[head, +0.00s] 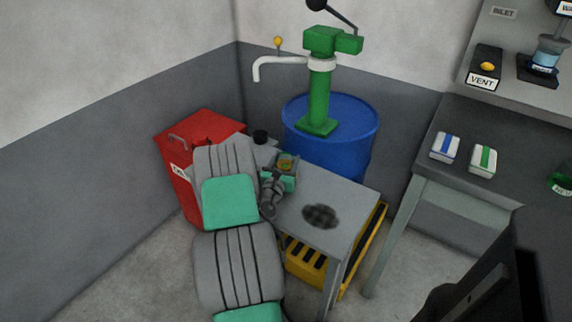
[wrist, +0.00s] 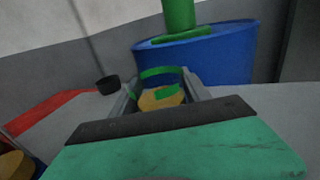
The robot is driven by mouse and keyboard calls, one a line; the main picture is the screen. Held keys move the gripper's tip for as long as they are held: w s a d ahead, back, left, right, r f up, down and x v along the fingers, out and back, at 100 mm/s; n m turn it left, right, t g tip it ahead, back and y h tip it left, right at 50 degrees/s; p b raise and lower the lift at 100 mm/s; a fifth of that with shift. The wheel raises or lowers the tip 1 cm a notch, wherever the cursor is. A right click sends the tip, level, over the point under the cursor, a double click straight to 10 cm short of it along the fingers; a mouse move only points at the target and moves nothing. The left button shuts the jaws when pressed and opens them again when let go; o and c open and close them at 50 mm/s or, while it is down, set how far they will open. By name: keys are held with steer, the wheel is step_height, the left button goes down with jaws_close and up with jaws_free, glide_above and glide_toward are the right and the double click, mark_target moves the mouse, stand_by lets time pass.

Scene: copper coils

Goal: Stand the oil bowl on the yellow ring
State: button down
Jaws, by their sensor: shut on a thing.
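My gripper (head: 283,172) is low over the left part of the small grey table. Its two fingers stand on either side of a green-rimmed bowl with amber contents, which I take for the oil bowl (head: 287,161). The bowl also shows between the fingers in the wrist view (wrist: 160,98). The gripper is shut on it, and it looks about upright. Its underside is hidden, so I cannot tell whether it touches the table. I cannot make out a yellow ring on the visible tabletop; my arm and gripper cover part of it.
The grey table (head: 350,196) has a dark round patch (head: 321,215). A small black cup (head: 261,136) stands behind my gripper. A blue drum (head: 350,145) with a green pump (head: 319,95) is behind the table. A red bin (head: 178,150) is at left. The table's right part is clear.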

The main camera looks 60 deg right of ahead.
steer(key=shift+r, duration=0.15)
steer(key=c, duration=1)
jaws_free()
steer(key=shift+f, duration=0.25)
steer(key=o, duration=0.5)
steer(key=shift+r, duration=0.1)
steer(key=a, duration=0.3)
steer(key=s+a, duration=0.1)
steer(key=a, duration=0.3)
steer(key=a+b, duration=0.1)
steer(key=a, duration=0.3)
steer(key=shift+s, duration=0.25)
steer(key=shift+s+a+r, duration=0.1)
steer(key=shift+s+a, duration=0.05)
steer(key=shift+a, duration=0.3)
